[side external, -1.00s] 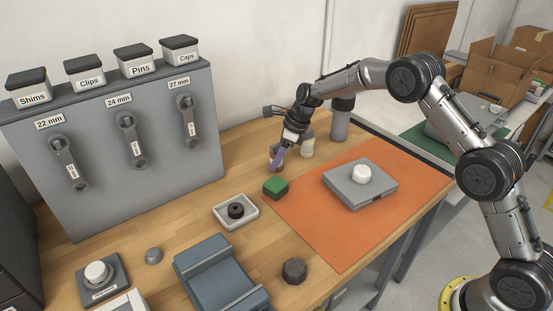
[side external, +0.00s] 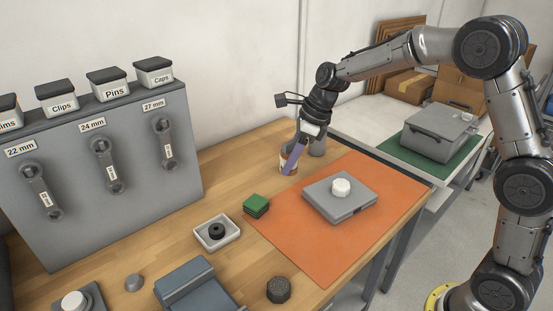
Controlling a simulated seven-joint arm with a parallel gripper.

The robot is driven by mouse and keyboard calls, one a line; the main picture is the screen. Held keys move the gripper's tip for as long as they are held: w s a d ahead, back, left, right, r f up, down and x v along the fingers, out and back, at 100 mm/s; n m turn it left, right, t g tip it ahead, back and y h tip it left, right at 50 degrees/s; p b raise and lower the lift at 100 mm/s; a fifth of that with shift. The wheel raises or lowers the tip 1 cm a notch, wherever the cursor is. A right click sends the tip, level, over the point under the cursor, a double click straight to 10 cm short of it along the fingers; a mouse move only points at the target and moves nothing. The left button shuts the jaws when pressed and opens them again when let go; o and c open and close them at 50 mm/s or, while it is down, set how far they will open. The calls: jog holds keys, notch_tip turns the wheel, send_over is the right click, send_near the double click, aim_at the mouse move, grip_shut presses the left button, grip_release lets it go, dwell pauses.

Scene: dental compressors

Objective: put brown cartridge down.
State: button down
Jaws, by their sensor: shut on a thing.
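My gripper (side external: 291,167) points down over the back of the wooden table, beyond the orange mat's far left corner. It is shut, with a purple finger facing the camera. A small brown and cream cylindrical shape, apparently the brown cartridge (side external: 284,158), shows at the fingers, mostly hidden by them. I cannot tell whether its base touches the table, or whether a cream container stands just behind it.
A grey cylinder (side external: 317,145) stands close behind my gripper. The orange mat (side external: 290,240) holds a grey case (side external: 322,202) with a white knob (side external: 341,187). A green block (side external: 256,204) and a white tray (side external: 233,229) with a black ring (side external: 216,231) lie nearer. Bare wood lies left of my gripper.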

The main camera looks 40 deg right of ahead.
jog(key=shift+s+r, duration=0.25)
jog(key=shift+s, duration=0.25)
jog(key=shift+s+d+f+m, duration=0.1)
jog(key=shift+s+f+m, duration=0.1)
jog(key=shift+m, duration=0.2)
jog(key=s+a, duration=0.6)
jog(key=s, duration=0.3)
jog(key=s+a, duration=0.6)
jog(key=s, duration=0.3)
jog(key=shift+n, duration=0.4)
jog(key=w+a+f, duration=0.2)
jog(key=w, duration=0.2)
jog(key=w+a+f, duration=0.2)
jog(key=w+f, duration=0.1)
jog(key=w+a+f, duration=0.2)
jog(key=w+f, duration=0.1)
jog(key=w, duration=0.1)
jog(key=shift+w+a+f, duration=0.2)
jog(key=shift+w+a, duration=0.1)
jog(key=shift+a, duration=0.1)
jog(key=shift+d+x, duration=0.2)
jog(key=shift+x, duration=0.8)
jog(key=shift+d+x, duration=0.2)
jog(key=shift+x, duration=0.8)
jog(key=shift+s+f, duration=0.15)
jog(key=shift+s, duration=0.1)
